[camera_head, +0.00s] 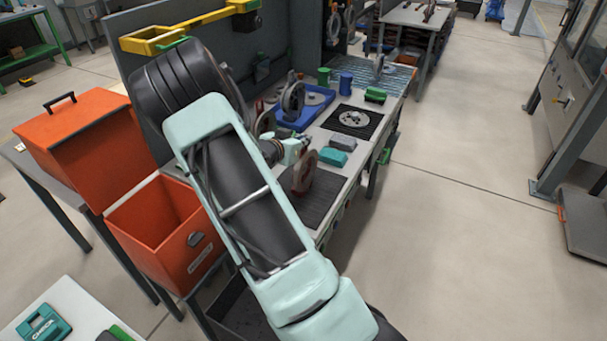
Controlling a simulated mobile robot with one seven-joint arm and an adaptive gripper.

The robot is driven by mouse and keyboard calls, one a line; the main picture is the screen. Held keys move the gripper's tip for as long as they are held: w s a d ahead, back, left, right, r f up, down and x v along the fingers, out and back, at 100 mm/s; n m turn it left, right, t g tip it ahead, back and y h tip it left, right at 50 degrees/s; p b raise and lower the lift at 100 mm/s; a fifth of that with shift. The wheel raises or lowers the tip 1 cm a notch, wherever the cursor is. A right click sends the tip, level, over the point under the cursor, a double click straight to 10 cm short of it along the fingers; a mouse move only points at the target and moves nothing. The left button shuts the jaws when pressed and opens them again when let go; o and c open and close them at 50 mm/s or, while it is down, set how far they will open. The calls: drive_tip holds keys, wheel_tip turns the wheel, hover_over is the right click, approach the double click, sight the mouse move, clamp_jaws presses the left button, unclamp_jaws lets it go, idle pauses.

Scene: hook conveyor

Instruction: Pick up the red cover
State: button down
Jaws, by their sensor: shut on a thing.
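A dull red, rounded plate-like piece, which I take as the red cover (305,180), is upright over a dark mat at the near end of the workbench. My gripper (299,158) is at its upper edge and is shut on it. The fingers are small and partly hidden, so their exact grip does not show. I cannot tell whether the cover's lower edge touches the mat. My pale green arm crosses the middle of the view and hides part of the bench.
Teal and grey blocks (333,156) lie just beyond the cover. A blue tray (301,122) with round parts is farther back. A dark grid (349,131) holds a metal disc.

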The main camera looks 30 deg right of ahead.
drive_tip(key=shift+w+r, duration=0.1)
drive_tip(key=shift+r, duration=0.1)
